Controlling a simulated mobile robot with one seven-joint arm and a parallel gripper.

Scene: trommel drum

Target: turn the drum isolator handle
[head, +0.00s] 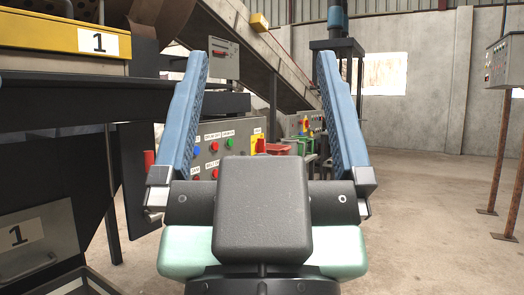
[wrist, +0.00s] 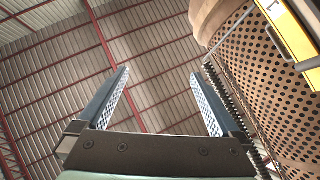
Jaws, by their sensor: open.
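My gripper (head: 264,62) is open and empty, its two blue fingers wide apart in the middle of the head view. It also shows in the wrist view (wrist: 159,74), where the fingers point up toward the roof. Between the fingers, further off, stands a grey control panel (head: 211,163) with red, blue and green buttons. At its right side is a yellow plate (head: 257,140) with a red part (head: 260,147), partly hidden by my gripper; I cannot tell if this is the isolator handle. The perforated drum (wrist: 275,90) is at right in the wrist view.
A yellow beam marked 1 (head: 60,38) and dark machine framing fill the left side. A red lever (head: 149,162) is near the left finger. A sloping conveyor (head: 265,50) crosses behind. A grey box on posts (head: 503,62) stands far right. Open floor (head: 430,200) lies at right.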

